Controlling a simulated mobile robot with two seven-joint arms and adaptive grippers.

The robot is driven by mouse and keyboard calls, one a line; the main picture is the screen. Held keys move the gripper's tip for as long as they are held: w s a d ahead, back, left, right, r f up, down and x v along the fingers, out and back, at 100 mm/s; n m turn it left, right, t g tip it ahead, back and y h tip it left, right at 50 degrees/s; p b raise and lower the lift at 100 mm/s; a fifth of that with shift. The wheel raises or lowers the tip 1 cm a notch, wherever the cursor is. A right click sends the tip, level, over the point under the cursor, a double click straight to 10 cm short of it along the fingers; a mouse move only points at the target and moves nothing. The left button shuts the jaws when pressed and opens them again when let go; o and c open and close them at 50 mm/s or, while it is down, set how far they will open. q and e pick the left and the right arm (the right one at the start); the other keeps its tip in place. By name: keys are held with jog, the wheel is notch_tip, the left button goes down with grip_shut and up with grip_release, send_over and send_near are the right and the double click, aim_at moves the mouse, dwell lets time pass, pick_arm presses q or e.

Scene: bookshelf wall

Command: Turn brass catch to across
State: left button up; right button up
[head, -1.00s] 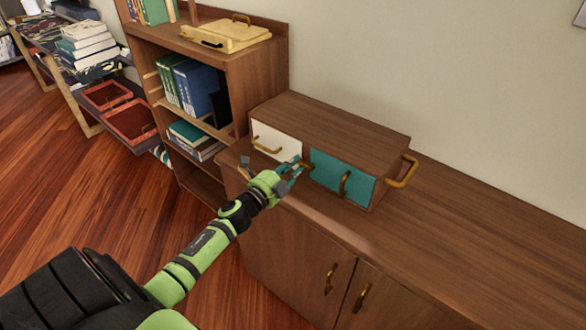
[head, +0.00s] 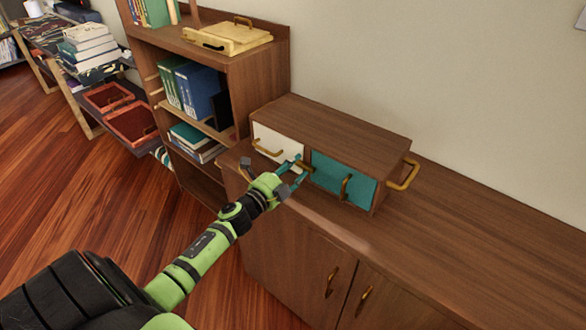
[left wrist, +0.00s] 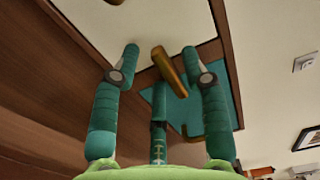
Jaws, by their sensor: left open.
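A wooden box (head: 340,133) on the cabinet has a white front panel (head: 277,139) and a teal front panel (head: 326,177). The brass catch (head: 306,166) sits between the two panels. In the left wrist view the brass catch (left wrist: 169,69) runs obliquely over the wooden strip between white and teal, with its lower end over the teal. My left gripper (head: 285,171) is open in front of the box, partly hiding the white panel's edge. In the left wrist view its fingers (left wrist: 160,60) stand on either side of the catch, apparently apart from it.
Brass handles stand out on the white panel (head: 266,148), the teal panel (head: 345,187) and the box's right end (head: 403,175). A bookshelf (head: 262,82) stands behind at left. The cabinet top (head: 480,240) is clear at right.

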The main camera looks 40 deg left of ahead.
pick_arm(q)
jog(key=shift+s, duration=0.1)
jog(key=s, duration=1.2)
jog(key=shift+a, duration=0.3)
jog(key=shift+w, duration=0.1)
jog(key=s+d+f+n+g+y, duration=0.1)
jog(key=s+f+n+g, duration=0.25)
jog(key=f, duration=0.75)
jog(key=s+d+f+n+g+y, duration=0.15)
jog(key=s+f+n, duration=0.3)
jog(key=f, duration=0.55)
jog(key=s+d+f+n+g, duration=0.1)
jog(key=s+f+n+g, duration=0.25)
jog(key=f, duration=0.75)
jog(key=s+d+f+n+g, duration=0.1)
jog(key=s+d+f, duration=0.3)
jog(key=s, duration=0.4)
jog(key=s+d+f+n+g+h, duration=0.1)
jog(key=s+d+f+g, duration=0.3)
jog(key=s, duration=0.5)
jog(key=s+d+f+n+g, duration=0.3)
jog(key=s+f, duration=0.3)
jog(key=s, duration=0.3)
jog(key=shift+d+f, duration=0.4)
jog(key=shift+d, duration=0.15)
